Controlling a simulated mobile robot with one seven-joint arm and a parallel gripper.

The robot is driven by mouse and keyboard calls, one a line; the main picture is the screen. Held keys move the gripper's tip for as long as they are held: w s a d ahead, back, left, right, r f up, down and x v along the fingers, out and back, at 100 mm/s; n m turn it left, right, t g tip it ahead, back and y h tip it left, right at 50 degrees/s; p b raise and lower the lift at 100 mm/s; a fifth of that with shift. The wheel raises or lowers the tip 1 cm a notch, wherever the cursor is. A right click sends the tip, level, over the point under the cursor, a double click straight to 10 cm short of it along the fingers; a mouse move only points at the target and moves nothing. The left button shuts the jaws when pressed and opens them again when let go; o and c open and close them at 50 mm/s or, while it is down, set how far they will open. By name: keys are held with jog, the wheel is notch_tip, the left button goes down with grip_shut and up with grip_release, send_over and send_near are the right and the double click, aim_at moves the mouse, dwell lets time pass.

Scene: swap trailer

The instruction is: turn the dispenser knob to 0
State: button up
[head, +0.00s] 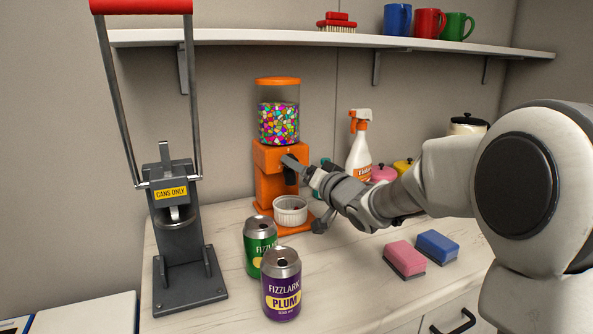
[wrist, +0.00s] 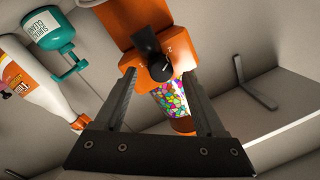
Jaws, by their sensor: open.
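The orange candy dispenser (head: 265,158) stands on the counter with a clear jar of coloured candies on top. Its black round knob (wrist: 160,68) shows in the wrist view with a small light mark on its face; a "2"-like mark sits beside it on the orange front. I cannot tell the exact setting. A dark spout-like piece (wrist: 146,42) adjoins the knob. My gripper (wrist: 158,80) is open, its fingers on either side of the knob, apparently not closed on it. In the head view my gripper (head: 296,164) is at the dispenser's front and hides the knob.
A white cup (head: 290,211) stands under the dispenser. Two cans, green (head: 259,245) and purple (head: 281,287), stand in front. A can crusher (head: 180,235) is at left. A spray bottle (head: 359,145) stands behind my arm; pink (head: 405,260) and blue (head: 437,246) sponges lie right.

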jog(key=shift+x, duration=0.85)
grip_shut()
